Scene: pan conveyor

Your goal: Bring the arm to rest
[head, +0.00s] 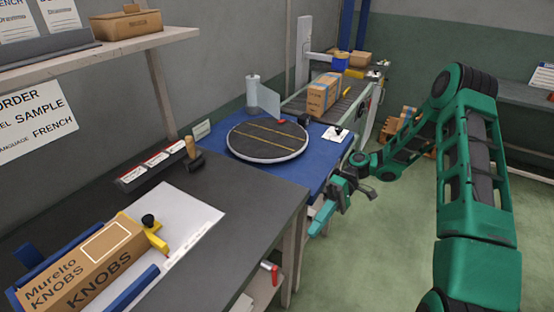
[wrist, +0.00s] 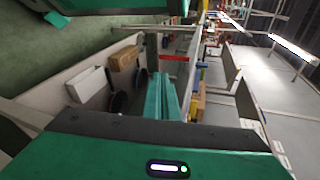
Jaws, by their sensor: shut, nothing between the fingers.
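My green arm reaches in from the right of the head view. My gripper (head: 319,224) hangs beside the front edge of the blue table, pointing down and to the left, over the gap next to the dark workbench (head: 250,207). In the wrist view the teal fingers (wrist: 162,97) lie together with nothing between them. The gripper looks apart from the table and bench, though the exact clearance is hard to tell.
A round dark turntable (head: 268,139) sits on the blue table (head: 308,172). Behind it, a conveyor (head: 350,98) carries a cardboard box (head: 324,94). A KNOBS box (head: 85,268) lies on the workbench. Green floor (head: 385,240) is open below my arm.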

